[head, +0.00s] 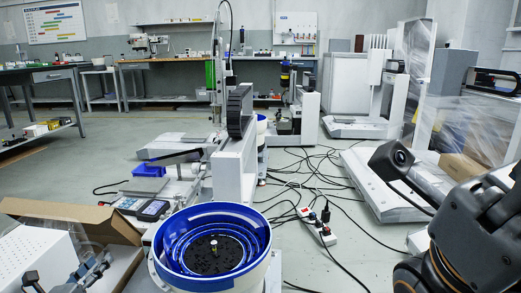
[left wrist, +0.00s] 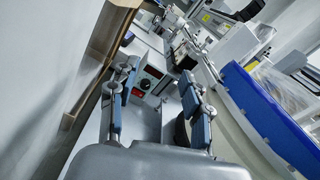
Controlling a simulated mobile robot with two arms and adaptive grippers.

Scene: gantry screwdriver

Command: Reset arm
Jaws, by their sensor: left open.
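My left gripper (head: 88,270) is low at the left of the head view, in front of the white box and left of the blue-and-white bowl feeder (head: 213,248). In the left wrist view its two fingers (left wrist: 158,100) are apart, with nothing held between them. Beyond them is a control box (left wrist: 150,82) with a red display. The bowl feeder's blue rim (left wrist: 265,115) is at the right there. My dark right arm with orange rings comes in at the right of the head view; its fingers do not show. The gantry screwdriver (head: 237,160) stands behind the feeder.
An open cardboard box (head: 85,217) lies at the left, around a white perforated box (head: 38,262). Cables and a power strip (head: 318,227) lie on the floor right of the feeder. Workbenches line the back.

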